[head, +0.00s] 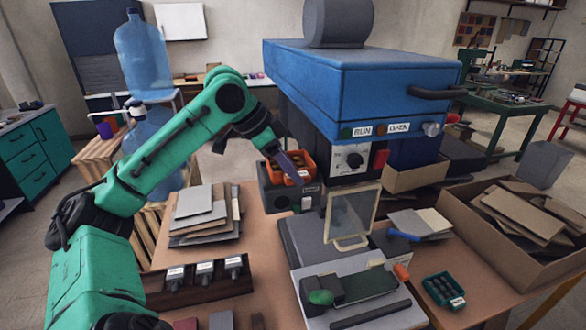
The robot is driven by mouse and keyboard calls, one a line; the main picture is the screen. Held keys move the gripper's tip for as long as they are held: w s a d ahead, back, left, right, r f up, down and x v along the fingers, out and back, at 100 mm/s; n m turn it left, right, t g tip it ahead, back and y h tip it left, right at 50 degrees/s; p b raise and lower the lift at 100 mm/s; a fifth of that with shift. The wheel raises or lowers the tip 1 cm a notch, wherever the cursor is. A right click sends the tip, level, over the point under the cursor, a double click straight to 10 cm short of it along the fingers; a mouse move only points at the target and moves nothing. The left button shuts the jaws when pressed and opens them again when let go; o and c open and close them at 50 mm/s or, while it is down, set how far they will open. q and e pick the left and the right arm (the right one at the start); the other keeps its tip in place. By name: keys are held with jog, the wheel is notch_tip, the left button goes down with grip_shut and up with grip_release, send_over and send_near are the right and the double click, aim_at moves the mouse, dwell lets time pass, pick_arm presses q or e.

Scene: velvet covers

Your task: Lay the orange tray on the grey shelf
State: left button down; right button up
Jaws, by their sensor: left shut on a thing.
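My left gripper (291,168) reaches in from the left with its green arm and is shut on the orange tray (308,160). The tray is a small open box with dark and brownish contents, partly hidden by my gripper. It is at the top of a dark grey box-like unit (281,203) beside the blue machine; I cannot tell whether it touches that unit or hangs just above it. This unit may be the grey shelf, but its top is mostly hidden by the tray and gripper. My right gripper is not in view.
The blue machine (360,85) overhangs just right of the tray. A clear guard (352,215) stands in front of it. Stacked grey sheets (200,205) lie left on the table. A carton of cardboard (490,255) stands at right. Some bare tabletop (262,265) shows in the middle.

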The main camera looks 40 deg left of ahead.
pick_arm(q)
jog(key=shift+f, duration=0.25)
jog(key=shift+c, duration=1.8)
grip_release()
jog(key=shift+r, duration=0.1)
jog(key=p+v, duration=0.2)
jog(key=v, duration=1.2)
jog(key=shift+s+r+p, duration=0.2)
jog(key=shift+r+p, duration=0.05)
jog(key=shift+p, duration=0.15)
jog(key=shift+w+a, duration=0.1)
